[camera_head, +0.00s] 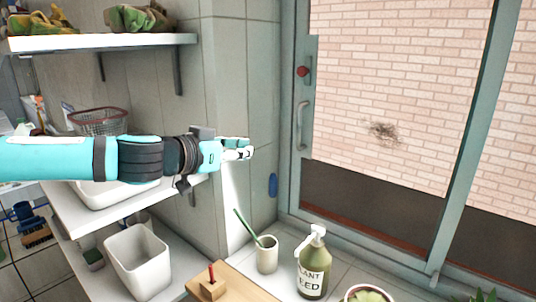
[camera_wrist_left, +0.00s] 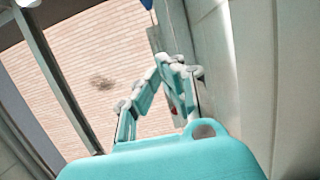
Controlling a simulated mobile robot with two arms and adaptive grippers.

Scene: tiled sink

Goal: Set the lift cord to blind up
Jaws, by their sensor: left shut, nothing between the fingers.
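My left gripper (camera_head: 248,150) reaches in from the left in the head view, level, in front of the tiled wall beside the window. It is shut and empty. Its fingers also show in the left wrist view (camera_wrist_left: 165,72), with the window behind them. A blue oval piece (camera_head: 273,185) sits against the narrow wall beside the window, below and right of the gripper and apart from it. A blue bit (camera_wrist_left: 147,4) shows at the top of the wrist view. I cannot tell whether either belongs to the lift cord. No cord or blind is clearly visible. My right gripper is out of view.
The window frame (camera_head: 292,120) has a handle (camera_head: 302,126) and a red knob (camera_head: 302,71). Below stand a cup (camera_head: 267,256) with a green stick, a green pump bottle (camera_head: 313,270) and a white bin (camera_head: 138,262). A shelf (camera_head: 120,41) hangs above my arm.

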